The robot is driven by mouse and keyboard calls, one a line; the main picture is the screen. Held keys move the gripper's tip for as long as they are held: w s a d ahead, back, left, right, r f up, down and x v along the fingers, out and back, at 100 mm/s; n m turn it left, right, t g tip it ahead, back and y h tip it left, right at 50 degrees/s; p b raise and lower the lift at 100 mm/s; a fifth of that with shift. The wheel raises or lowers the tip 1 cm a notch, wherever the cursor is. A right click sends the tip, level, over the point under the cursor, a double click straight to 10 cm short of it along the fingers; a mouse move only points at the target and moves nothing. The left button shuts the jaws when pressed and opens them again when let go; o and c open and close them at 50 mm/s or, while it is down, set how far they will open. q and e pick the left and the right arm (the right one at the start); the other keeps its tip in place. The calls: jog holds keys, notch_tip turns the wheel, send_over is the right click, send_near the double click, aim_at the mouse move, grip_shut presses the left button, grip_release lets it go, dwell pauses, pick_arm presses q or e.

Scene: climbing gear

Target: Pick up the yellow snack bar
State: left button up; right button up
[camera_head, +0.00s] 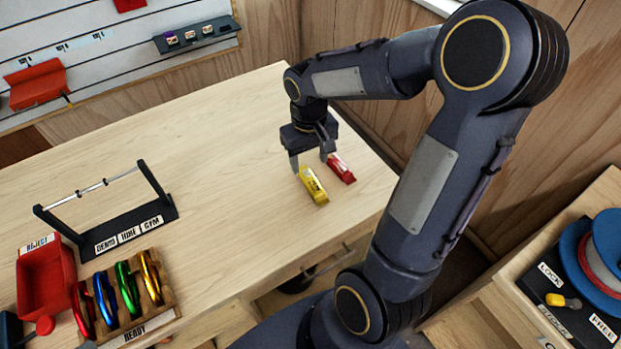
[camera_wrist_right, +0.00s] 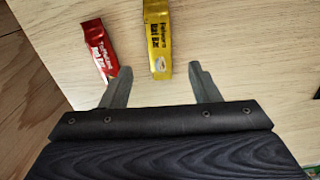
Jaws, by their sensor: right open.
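The yellow snack bar (camera_head: 313,185) lies on the wooden table near its right end. In the right wrist view the yellow bar (camera_wrist_right: 158,38) lies ahead of the fingertips, roughly midway between them. My right gripper (camera_head: 310,161) is open and empty, above the table at the far end of the yellow bar. Its two fingers also show in the right wrist view (camera_wrist_right: 160,78), spread apart on either side of the yellow bar's line. My left gripper is in neither view.
A red snack bar (camera_head: 341,168) lies close to the right of the yellow one, near the right finger. A black labelled rack (camera_head: 125,232), a red reject bin (camera_head: 47,280) and a wooden carabiner holder (camera_head: 150,322) stand at the left. The table between is clear.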

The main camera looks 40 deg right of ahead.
aim_at(309, 178)
notch_tip(309, 178, down, 7)
jog(key=shift+r+p, duration=0.2)
jog(key=shift+p, duration=0.35)
jog(key=c, duration=1.1)
jog(key=shift+r, duration=0.1)
